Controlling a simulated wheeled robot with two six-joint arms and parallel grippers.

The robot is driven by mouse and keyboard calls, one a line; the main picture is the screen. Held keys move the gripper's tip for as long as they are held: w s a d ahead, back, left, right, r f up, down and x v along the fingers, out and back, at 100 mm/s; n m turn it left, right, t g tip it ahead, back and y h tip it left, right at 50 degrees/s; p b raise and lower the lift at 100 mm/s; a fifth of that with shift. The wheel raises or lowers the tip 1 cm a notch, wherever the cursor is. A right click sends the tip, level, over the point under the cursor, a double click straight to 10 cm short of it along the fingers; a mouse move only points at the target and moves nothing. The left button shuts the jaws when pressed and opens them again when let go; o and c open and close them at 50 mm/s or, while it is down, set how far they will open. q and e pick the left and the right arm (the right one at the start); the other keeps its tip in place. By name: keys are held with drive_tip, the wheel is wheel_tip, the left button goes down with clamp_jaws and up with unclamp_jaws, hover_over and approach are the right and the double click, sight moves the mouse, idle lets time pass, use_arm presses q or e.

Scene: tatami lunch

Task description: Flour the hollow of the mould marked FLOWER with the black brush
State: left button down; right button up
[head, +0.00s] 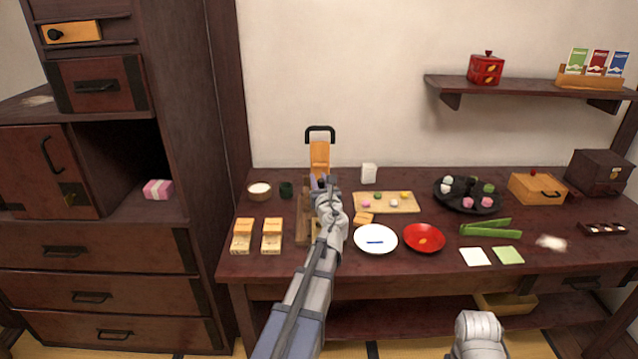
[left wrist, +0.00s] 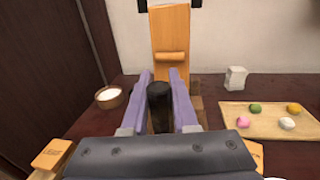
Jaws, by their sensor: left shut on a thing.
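My left gripper (head: 322,184) reaches over the left part of the table. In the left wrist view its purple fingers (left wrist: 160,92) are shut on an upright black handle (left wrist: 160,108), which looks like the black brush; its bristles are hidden. Two pale wooden moulds lie front left, a left mould (head: 242,236) and a right mould (head: 272,236); their marks are too small to read. A wooden bowl of white flour (head: 259,190) stands behind them, left of my gripper; it also shows in the left wrist view (left wrist: 111,97). My right gripper is out of view.
A wooden piece with a black handle (head: 320,153) stands upright just behind my left gripper. A dark cup (head: 287,189) is beside the flour bowl. A sweets board (head: 400,209), white plate (head: 376,250) and red plate (head: 424,249) lie to the right.

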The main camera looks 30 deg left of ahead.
use_arm(q)
drive_tip(key=shift+f+b, duration=2.5)
drive_tip(key=shift+f, duration=0.2)
drive_tip(key=shift+f+b, duration=1.1)
drive_tip(key=shift+w+d+r, duration=0.1)
drive_tip(key=shift+d, duration=0.05)
drive_tip(key=shift+s+a, duration=0.2)
drive_tip(key=shift+a, duration=0.15)
drive_tip(key=shift+w+d, duration=0.1)
drive_tip(key=shift+w, duration=0.15)
drive_tip(key=shift+s+d, duration=0.2)
drive_tip(key=shift+s, duration=0.15)
drive_tip(key=shift+w, duration=0.3)
drive_tip(key=shift+s+a, duration=0.2)
drive_tip(key=shift+a, duration=0.05)
idle(0.6)
drive_tip(key=shift+w, duration=0.25)
